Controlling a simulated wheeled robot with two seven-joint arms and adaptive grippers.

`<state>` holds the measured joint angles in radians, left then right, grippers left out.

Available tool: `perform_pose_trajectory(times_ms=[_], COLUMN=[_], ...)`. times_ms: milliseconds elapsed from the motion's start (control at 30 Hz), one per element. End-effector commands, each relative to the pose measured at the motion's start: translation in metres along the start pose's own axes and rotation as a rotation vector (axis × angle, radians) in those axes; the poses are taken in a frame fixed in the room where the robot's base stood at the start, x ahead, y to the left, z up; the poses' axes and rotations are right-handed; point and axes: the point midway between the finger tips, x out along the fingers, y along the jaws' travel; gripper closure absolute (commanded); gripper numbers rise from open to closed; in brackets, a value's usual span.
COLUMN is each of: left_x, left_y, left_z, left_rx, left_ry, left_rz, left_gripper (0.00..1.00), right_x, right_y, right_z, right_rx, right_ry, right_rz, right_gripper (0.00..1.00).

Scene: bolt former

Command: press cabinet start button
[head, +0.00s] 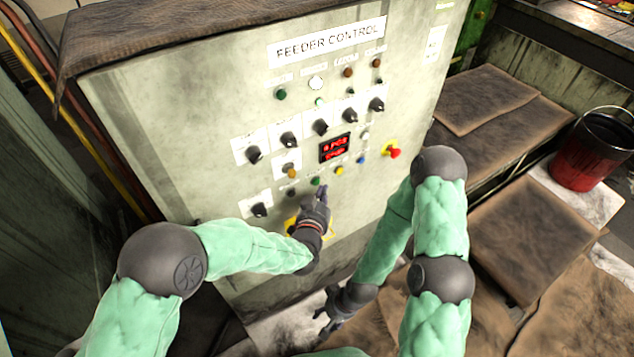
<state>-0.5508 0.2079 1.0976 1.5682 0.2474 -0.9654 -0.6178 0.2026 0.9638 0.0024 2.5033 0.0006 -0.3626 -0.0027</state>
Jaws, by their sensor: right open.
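The grey control cabinet (210,110) labelled "FEEDER CONTROL" stands in front of me in the head view. A small green button (315,181) sits in its lower button row, left of a yellow button (339,170); no start label is readable. My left gripper (322,191) is at the cabinet face with its fingertips just beside and below the green button. I cannot tell whether they touch the panel, or whether the fingers are closed. My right gripper (322,315) is open and empty, lower down in front of the cabinet's base.
A red emergency-stop knob (394,152) on a yellow plate is at the panel's right. Several black rotary knobs and a red display (335,147) are above the button row. A red bucket (580,160) and brown mats (530,235) lie to the right.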

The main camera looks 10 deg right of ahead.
Motion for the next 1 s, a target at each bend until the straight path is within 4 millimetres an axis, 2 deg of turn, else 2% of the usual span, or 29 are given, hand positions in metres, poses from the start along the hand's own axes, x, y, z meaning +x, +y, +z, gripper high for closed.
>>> perform_pose_trajectory(times_ms=[1000], left_x=[0.0079], left_y=[-0.0083], left_z=[-0.0002], left_rx=[0.000], left_ry=[0.000], left_rz=[0.000], left_gripper=[1.00], right_x=[0.0056], right_y=[0.0020], right_z=[-0.0002], right_rx=[0.000], right_ry=[0.000], right_rz=[0.000], right_gripper=[0.44])
